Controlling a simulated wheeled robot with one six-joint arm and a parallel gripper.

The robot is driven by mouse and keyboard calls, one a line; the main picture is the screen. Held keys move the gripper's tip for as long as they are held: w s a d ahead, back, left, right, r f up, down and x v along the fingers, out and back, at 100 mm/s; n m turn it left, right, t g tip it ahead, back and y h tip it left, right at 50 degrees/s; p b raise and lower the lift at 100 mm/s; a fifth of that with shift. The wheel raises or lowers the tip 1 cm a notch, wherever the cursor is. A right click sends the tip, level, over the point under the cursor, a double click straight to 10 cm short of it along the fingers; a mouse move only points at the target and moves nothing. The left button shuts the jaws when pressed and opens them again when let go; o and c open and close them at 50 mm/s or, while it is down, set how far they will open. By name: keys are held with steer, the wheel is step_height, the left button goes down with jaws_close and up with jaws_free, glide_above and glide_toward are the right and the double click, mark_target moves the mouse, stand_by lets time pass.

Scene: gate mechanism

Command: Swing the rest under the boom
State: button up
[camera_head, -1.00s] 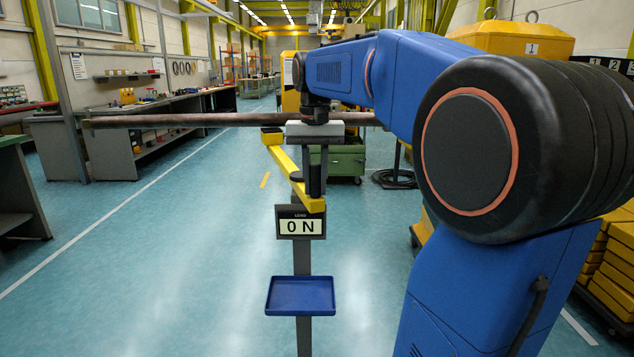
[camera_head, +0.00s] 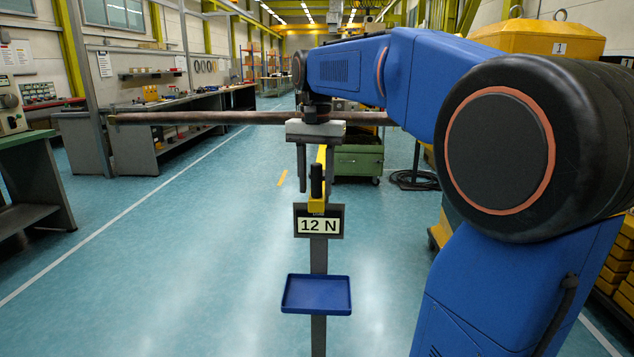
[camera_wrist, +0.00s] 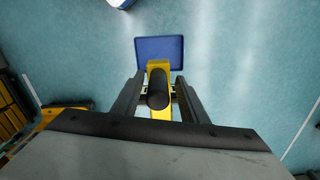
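The boom (camera_head: 205,117) is a long brown pipe running level across the head view, passing behind my gripper. The rest (camera_head: 321,158) is a yellow bar on a post, pointing straight away; its far end is hidden by my gripper. Its upright black handle (camera_head: 316,181) stands at the near end and also shows in the wrist view (camera_wrist: 158,90). My gripper (camera_head: 316,169) points down, with one finger on each side of the handle and narrow gaps beside it. In the wrist view my gripper (camera_wrist: 159,82) looks open around the handle. The load display (camera_head: 319,225) reads 12 N.
A blue tray (camera_head: 316,294) sits low on the same post. Workbenches (camera_head: 135,140) line the left, and a yellow hopper (camera_head: 535,38) is at right. The floor left of the post is clear.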

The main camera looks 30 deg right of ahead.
step_height(320, 180, up, 17)
steer(key=shift+r, duration=0.15)
stand_by(0.7)
stand_by(0.4)
